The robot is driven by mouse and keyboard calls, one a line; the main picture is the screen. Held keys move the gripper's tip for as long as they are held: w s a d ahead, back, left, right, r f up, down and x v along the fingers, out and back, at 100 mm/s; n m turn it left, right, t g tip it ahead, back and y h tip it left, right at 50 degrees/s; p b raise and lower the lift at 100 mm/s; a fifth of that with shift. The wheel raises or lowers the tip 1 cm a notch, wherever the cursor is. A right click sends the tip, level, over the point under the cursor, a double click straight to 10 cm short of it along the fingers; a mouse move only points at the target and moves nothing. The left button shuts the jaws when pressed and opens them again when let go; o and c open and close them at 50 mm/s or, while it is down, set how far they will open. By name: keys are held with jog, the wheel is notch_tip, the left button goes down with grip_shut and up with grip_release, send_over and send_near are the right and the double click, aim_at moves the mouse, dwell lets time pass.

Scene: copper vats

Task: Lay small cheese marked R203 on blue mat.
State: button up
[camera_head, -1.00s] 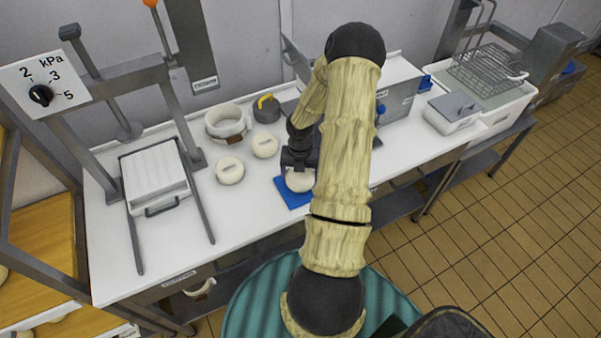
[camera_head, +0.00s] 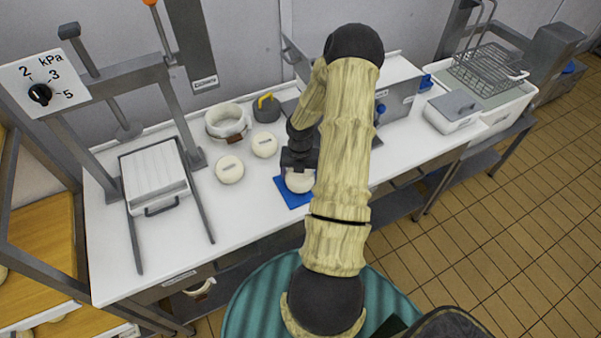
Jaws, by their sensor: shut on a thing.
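My gripper (camera_head: 298,170) is shut on a small pale round cheese (camera_head: 299,183), at the blue mat (camera_head: 289,197) on the white worktop. The cheese is over the mat and looks at or very near its surface; I cannot tell whether it touches. My arm hides the right part of the mat, and any mark on the held cheese is not readable. Two other small cheeses stand to the left, one nearer (camera_head: 230,170) and one farther back (camera_head: 264,145); their labels are too small to read.
A white ring-shaped mould (camera_head: 227,122) and a dark weight with a yellow handle (camera_head: 267,108) stand behind the loose cheeses. A press with a white slatted tray (camera_head: 155,175) is at the left. A white-and-grey box (camera_head: 453,112) is at the right. The worktop's front left is clear.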

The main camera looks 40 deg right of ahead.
jog(key=shift+d+f, duration=0.1)
jog(key=shift+f, duration=0.35)
dwell(0.3)
jog(key=o, duration=1.3)
jog(key=shift+r, duration=0.15)
notch_tip(320, 180, up, 2)
jog(key=shift+s+r+p, duration=0.1)
jog(key=shift+p, duration=0.95)
jog(key=shift+r+p, duration=2.35)
jog(key=shift+p, duration=0.25)
